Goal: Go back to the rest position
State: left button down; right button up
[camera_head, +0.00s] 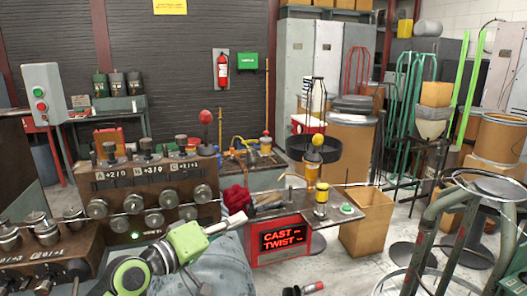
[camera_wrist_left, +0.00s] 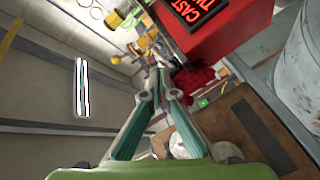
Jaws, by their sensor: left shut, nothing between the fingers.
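My left gripper (camera_head: 240,219) reaches in from the lower left in the head view, with its green wrist behind it. It points to the right, in front of the brown coiler machine (camera_head: 150,172) with its rows of round metal rollers. In the left wrist view the two fingers (camera_wrist_left: 160,78) come together at their tips, shut and empty. A red box with a "CAST TWIST" display (camera_head: 282,239) stands beyond the fingertips; it also shows at the top of the left wrist view (camera_wrist_left: 225,25). I cannot make out my right gripper.
A red cloth (camera_head: 236,199) lies beside the machine, near the left gripper. A small work table (camera_head: 335,206) carries a yellow part and a green button. A metal ring frame (camera_head: 440,235) stands at the right. Grey floor shows between the table and that frame.

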pick_arm(q)
jog(key=s+a+f+m+g+y, duration=0.1)
jog(key=s+f+y, duration=0.1)
jog(key=s+f, duration=0.45)
jog(key=s+a+f+m+g+y, duration=0.1)
jog(key=s+a+f+g+y, duration=0.15)
jog(key=f, duration=0.65)
jog(key=s+f+m+g+y, duration=0.1)
jog(key=s+f, duration=0.5)
jog(key=f, duration=0.2)
jog(key=s+a+f+m+g+y, duration=0.1)
jog(key=s+a+f+g+y, duration=0.3)
jog(key=s, duration=0.7)
jog(key=s+a+f+m+g+y, duration=0.1)
jog(key=s+a+f+y, duration=0.1)
jog(key=s+a+f, duration=0.65)
jog(key=s+d+f+g, duration=0.1)
jog(key=s+f, duration=0.1)
jog(key=f, duration=1)
jog(key=s+d+f, duration=0.1)
jog(key=s+f, duration=0.2)
jog(key=f, duration=1)
jog(key=s+a+f+g, duration=0.1)
jog(key=s+a+f, duration=0.2)
jog(key=s+f, duration=1.2)
jog(key=shift+s, duration=0.6)
jog(key=shift+g, duration=0.25)
